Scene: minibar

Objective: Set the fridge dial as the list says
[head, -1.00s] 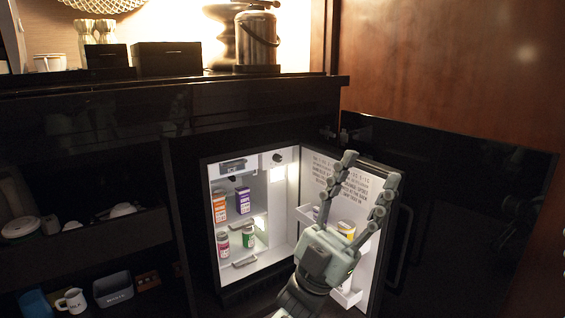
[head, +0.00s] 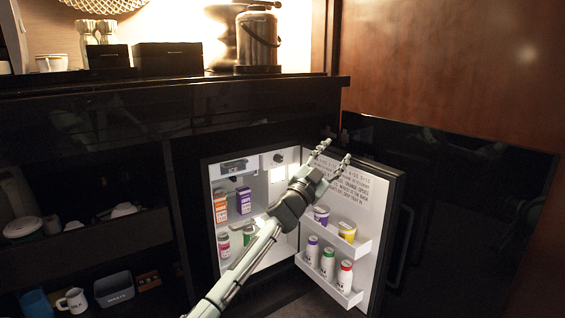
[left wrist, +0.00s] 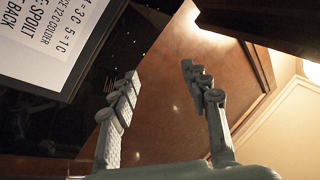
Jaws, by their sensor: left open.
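The fridge (head: 236,272) stands open under the counter. Its dial (head: 278,158) is a small dark round knob at the top right of the lit interior; its setting is too small to read. The list (head: 362,187) is dark print on the inner face of the open door, partly hidden by my gripper. My left gripper (head: 334,151) is open and empty, in front of the door's upper edge, right of the dial. The dial is not in the left wrist view. My right gripper is not in view.
Door shelves (head: 330,283) hold several bottles and tubs. Cartons (head: 243,200) and jars (head: 224,244) stand inside the fridge. The dark counter edge (head: 200,85) runs above. Open shelving with a mug (head: 73,300) is at left.

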